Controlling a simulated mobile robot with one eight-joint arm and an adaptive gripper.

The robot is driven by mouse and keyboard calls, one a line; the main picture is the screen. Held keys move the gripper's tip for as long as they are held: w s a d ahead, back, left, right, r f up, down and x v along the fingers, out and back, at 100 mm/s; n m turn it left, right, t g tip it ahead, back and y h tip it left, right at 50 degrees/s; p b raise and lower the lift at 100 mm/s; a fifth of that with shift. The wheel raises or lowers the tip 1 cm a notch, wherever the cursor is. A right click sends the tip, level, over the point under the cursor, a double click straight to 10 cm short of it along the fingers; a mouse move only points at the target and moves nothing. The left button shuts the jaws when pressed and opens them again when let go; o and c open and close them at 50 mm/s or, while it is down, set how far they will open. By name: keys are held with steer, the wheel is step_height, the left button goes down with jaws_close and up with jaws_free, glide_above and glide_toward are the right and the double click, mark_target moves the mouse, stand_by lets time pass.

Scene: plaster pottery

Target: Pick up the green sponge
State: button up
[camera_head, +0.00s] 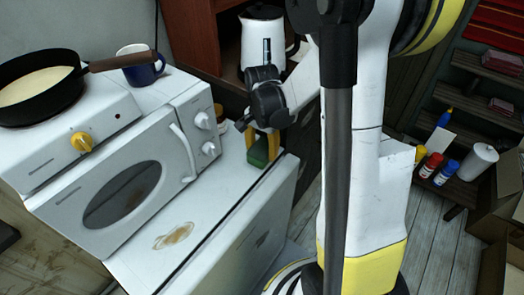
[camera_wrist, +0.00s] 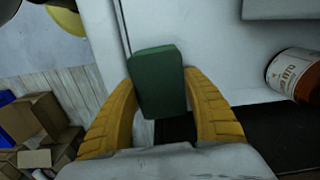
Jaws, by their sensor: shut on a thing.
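The green sponge (camera_wrist: 158,80) is a dark green block between the two yellow fingers of my gripper (camera_wrist: 161,108) in the wrist view. My gripper is shut on it, with a finger against each side. In the head view the sponge (camera_head: 259,153) shows at the yellow fingertips (camera_head: 263,146), over the back right end of the white appliance top (camera_head: 205,205). I cannot tell whether the sponge still touches that top.
A white oven (camera_head: 150,165) stands on the left, with a black pan (camera_head: 38,88) and a blue-and-white mug (camera_head: 145,66) on top. A labelled can (camera_wrist: 291,74) lies right of my gripper in the wrist view. Several bottles and boxes stand on the right.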

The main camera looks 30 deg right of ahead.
mark_target(262, 148)
step_height(262, 148, up, 4)
steer(key=shift+r+p, duration=0.15)
steer(key=shift+p, duration=1)
steer(key=s+d+r+p, duration=0.3)
steer(key=s+d+r, duration=0.3)
steer(key=s, duration=0.3)
steer(key=shift+s+d+r+p, duration=0.15)
steer(key=shift+s+d+p, duration=0.15)
steer(key=shift+d+p, duration=0.1)
steer(key=shift+c, duration=0.4)
